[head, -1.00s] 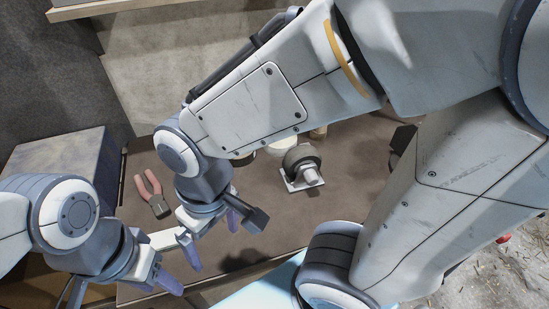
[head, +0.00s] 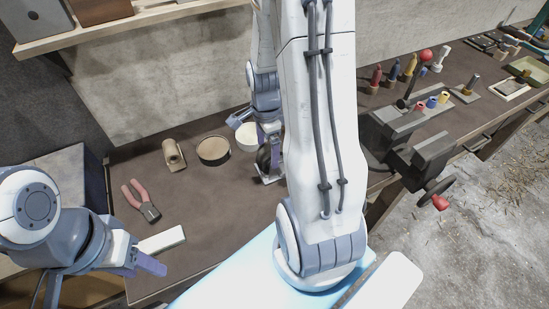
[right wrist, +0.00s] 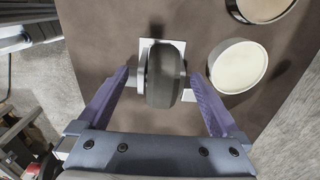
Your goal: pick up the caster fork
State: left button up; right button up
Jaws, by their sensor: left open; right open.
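The caster fork, with its dark wheel and pale square plate, lies on the brown bench. In the head view its wheel and plate (head: 265,166) are partly hidden behind my right arm. In the right wrist view the dark wheel (right wrist: 165,78) and plate (right wrist: 146,48) show between the two purple fingers. My right gripper (right wrist: 158,76) is open, with a gap on each side of the caster fork; its height above the bench is hard to tell. In the head view my right gripper (head: 254,127) is partly hidden by its arm. My left gripper (head: 148,262) is empty at the bench's front left.
A white round dish (head: 246,136), a round tan-topped tin (head: 213,151) and a tan cylindrical part (head: 173,155) stand left of the caster fork. Red-handled pliers (head: 141,203) and a white block (head: 162,241) lie farther left. A vise (head: 420,158) is at the right.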

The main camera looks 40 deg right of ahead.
aim_at(266, 162)
jog(key=shift+w+a+f+p, duration=0.1)
jog(key=shift+f+p, duration=0.2)
jog(key=shift+f, duration=1.4)
jog(key=shift+w+a+f+p, duration=0.1)
jog(key=shift+f+p, duration=0.2)
jog(key=shift+f, duration=1.35)
jog(key=c, duration=1.5)
jog(key=shift+c, duration=0.3)
jog(key=shift+r, duration=0.15)
